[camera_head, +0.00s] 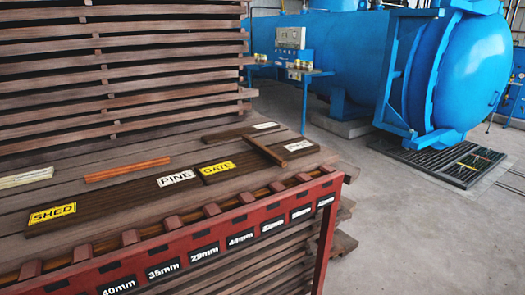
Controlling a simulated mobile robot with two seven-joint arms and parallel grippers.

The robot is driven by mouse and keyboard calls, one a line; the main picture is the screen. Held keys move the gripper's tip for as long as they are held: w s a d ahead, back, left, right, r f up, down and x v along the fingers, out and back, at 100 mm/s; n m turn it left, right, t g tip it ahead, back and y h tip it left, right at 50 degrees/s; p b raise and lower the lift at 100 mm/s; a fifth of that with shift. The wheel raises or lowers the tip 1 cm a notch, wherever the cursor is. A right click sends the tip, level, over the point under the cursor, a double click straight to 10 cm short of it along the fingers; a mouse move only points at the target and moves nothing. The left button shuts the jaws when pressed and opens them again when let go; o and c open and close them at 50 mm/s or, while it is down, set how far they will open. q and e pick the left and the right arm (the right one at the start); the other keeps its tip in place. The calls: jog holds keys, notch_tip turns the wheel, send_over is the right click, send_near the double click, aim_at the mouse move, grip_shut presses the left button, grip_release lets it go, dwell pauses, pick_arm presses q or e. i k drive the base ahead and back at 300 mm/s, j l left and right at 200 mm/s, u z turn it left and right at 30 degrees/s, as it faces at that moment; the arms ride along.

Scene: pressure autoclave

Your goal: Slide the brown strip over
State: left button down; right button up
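A short brown strip (265,151) lies crosswise near the right end of the stack top, its near end by the board marked GATE (240,166). A longer orange-brown strip (127,169) lies lengthwise left of centre, behind the board with the SHED and PINE labels (120,198). A pale whitish strip (26,178) lies at the left edge. Which strip the task means is not certain from the picture. Neither of my grippers is in view.
A red slotted rack (185,240) with millimetre labels runs along the stack's front edge. Another dark board (232,133) with a white label lies behind. Stacked planks (120,70) rise at the back left. A blue autoclave (350,50) stands beyond open concrete floor.

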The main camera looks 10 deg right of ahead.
aim_at(269, 154)
jog(key=l+u, duration=0.15)
jog(key=u, duration=0.3)
jog(key=l+u, duration=0.15)
jog(key=u, duration=0.25)
jog(key=l+u, duration=0.15)
jog(key=u, duration=0.3)
jog(key=l+u, duration=0.25)
jog(key=l, duration=0.3)
jog(key=k+l+u, duration=0.15)
jog(key=l+u, duration=0.15)
jog(key=l, duration=0.2)
